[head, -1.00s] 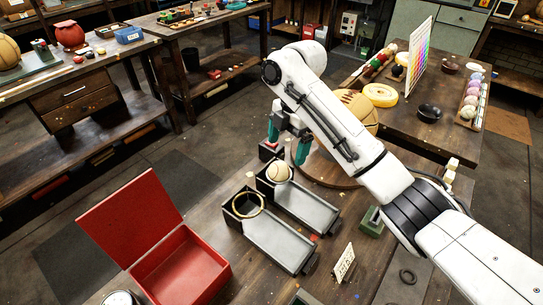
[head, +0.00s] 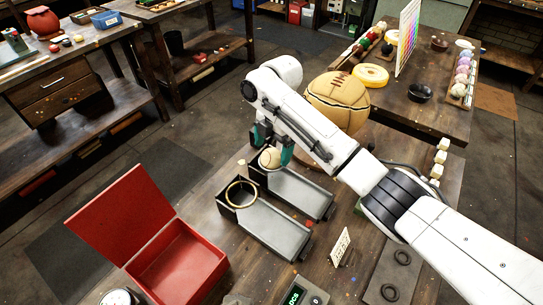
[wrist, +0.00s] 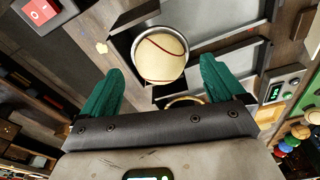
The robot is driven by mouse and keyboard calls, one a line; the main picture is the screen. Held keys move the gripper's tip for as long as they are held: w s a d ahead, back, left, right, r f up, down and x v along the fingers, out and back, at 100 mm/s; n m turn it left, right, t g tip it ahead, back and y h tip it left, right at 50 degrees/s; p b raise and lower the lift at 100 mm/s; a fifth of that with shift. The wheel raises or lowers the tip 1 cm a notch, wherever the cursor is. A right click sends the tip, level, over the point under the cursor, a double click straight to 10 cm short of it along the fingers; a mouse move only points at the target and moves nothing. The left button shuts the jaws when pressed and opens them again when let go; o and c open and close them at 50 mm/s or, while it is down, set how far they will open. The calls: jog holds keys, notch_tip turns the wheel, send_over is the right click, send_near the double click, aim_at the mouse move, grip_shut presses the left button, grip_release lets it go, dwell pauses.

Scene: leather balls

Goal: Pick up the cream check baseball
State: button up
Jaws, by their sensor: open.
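The cream baseball (head: 269,158) with a dark red seam sits at the back end of the farther grey tray (head: 300,190). In the wrist view the ball (wrist: 160,56) lies just ahead of my fingertips, near the middle. My gripper (head: 271,147) is open above the ball, one teal finger on each side. In the wrist view the two teal fingers of my gripper (wrist: 165,78) are spread wider than the ball. I cannot tell whether they touch it. Part of the ball is hidden by my arm in the head view. No check pattern is visible on it.
A nearer grey tray (head: 265,232) with a brass ring (head: 241,195) at its back end lies beside the farther tray. An open red box (head: 178,262) stands at the left. A large brown ball (head: 338,100) is behind my arm. A small white card (head: 341,246) stands at the front.

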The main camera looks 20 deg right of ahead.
jog(key=shift+s+f, duration=0.1)
jog(key=shift+f, duration=0.7)
jog(key=shift+c, duration=0.2)
jog(key=c, duration=1.3)
jog(key=shift+o, duration=0.2)
jog(key=shift+r, duration=0.5)
notch_tip(320, 180, up, 2)
jog(key=shift+a+r+b, duration=0.1)
jog(key=shift+b, duration=0.45)
jog(key=s+d+r+p, duration=0.2)
jog(key=s+r+p, duration=0.2)
jog(key=s+r, duration=0.6)
jog(key=s, duration=0.3)
jog(key=shift+s+d+p, duration=0.35)
jog(key=shift+d, duration=0.05)
